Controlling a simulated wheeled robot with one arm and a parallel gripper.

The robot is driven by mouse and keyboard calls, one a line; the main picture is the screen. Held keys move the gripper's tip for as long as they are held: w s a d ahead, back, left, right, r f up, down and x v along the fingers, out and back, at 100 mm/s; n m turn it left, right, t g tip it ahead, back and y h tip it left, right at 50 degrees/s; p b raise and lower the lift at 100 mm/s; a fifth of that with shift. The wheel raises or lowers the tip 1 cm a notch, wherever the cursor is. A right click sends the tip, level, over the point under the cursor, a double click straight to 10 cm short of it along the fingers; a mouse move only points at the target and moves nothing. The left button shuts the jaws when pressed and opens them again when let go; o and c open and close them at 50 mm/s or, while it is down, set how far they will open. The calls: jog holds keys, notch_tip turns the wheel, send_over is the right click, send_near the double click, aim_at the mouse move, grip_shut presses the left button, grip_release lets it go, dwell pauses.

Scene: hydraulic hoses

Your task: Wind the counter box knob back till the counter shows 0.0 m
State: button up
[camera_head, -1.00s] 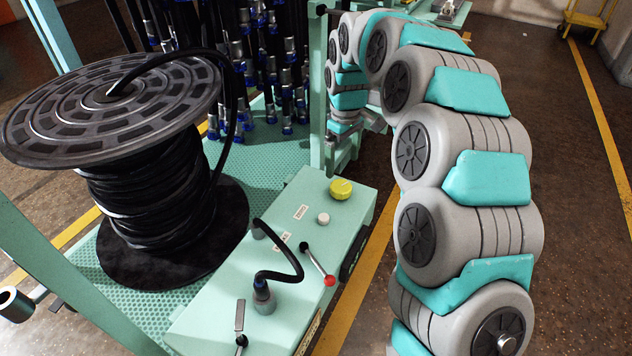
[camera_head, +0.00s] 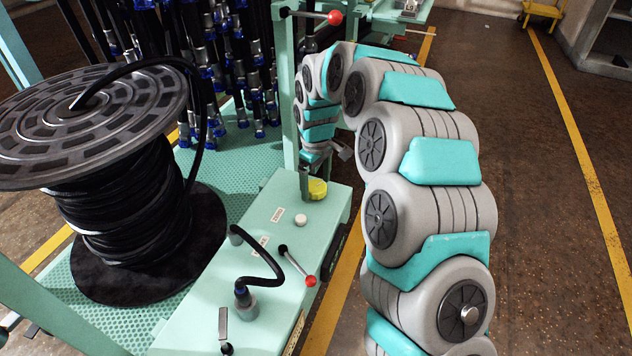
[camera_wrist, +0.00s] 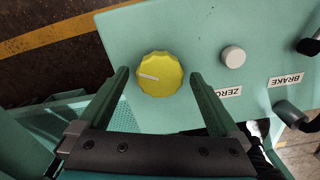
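The counter box (camera_head: 262,262) is a pale green box with a yellow knob (camera_head: 317,189) on its top at the far end. In the wrist view the yellow knob (camera_wrist: 159,74) has a white pointer line toward the left. My gripper (camera_wrist: 163,82) is open, with one finger on each side of the knob and visible gaps to it. In the head view my gripper (camera_head: 306,182) is above the knob and partly hides it. A white button (camera_wrist: 233,57) sits beside the knob, near a ZERO label (camera_wrist: 220,92). The counter's reading is not in view.
A red-tipped lever (camera_head: 300,266) and a black hose (camera_head: 262,256) stand on the box. A large black hose reel (camera_head: 85,130) is at the left. Hanging hoses (camera_head: 215,70) are behind. A green post (camera_head: 291,90) stands close beside my arm. Open floor lies right.

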jog(key=c, duration=1.2)
jog(key=shift+c, duration=0.2)
jog(key=m+b, duration=0.1)
jog(key=m, duration=0.3)
jog(key=shift+m, duration=0.9)
jog(key=shift+m+b, duration=0.4)
jog(key=shift+m, duration=2.3)
dwell(1.7)
jog(key=o, duration=1.3)
jog(key=shift+r, duration=0.1)
